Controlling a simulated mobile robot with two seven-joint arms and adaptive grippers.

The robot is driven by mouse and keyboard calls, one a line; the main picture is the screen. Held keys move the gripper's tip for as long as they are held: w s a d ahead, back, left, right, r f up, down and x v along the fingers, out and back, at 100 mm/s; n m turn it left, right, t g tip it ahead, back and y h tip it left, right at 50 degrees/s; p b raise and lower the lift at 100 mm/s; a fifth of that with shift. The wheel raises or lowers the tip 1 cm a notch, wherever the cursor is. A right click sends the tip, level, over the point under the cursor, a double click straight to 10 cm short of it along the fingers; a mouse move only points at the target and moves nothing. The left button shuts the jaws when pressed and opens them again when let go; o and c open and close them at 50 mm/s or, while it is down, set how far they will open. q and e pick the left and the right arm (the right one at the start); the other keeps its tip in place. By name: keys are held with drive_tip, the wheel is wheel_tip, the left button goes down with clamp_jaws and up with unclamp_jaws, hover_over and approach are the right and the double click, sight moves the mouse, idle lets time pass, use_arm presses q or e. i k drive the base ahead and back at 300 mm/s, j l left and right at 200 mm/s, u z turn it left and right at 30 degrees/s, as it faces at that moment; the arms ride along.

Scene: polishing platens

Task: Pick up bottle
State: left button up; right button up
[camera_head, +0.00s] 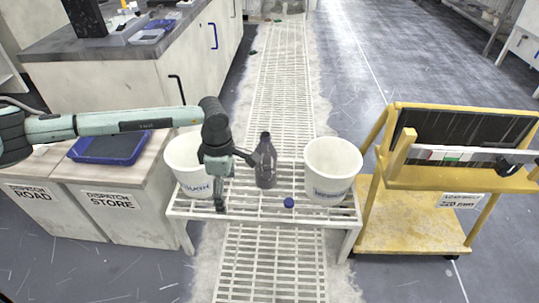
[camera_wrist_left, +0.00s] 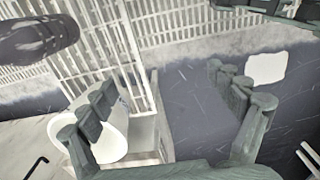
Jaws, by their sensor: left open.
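A dark grey, see-through bottle (camera_head: 265,165) stands upright on the white slatted table (camera_head: 262,217), between two white buckets. My left gripper (camera_head: 234,182) is just left of the bottle, in front of the left bucket, with its fingers spread and nothing between them. One finger reaches toward the bottle's side; I cannot tell whether it touches. In the left wrist view the open fingers (camera_wrist_left: 165,110) have floor and a bucket rim behind them. A dark rounded shape at that view's upper left looks like the bottle (camera_wrist_left: 38,40). My right gripper is not seen.
The left bucket (camera_head: 183,155) is partly hidden by my gripper; the right bucket (camera_head: 331,171) stands close to the bottle. A small blue cap (camera_head: 289,202) lies in front. A yellow cart (camera_head: 415,222) stands right, dispatch cabinets (camera_head: 125,212) left.

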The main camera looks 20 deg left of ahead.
sight(265, 171)
drive_tip(key=i, duration=0.85)
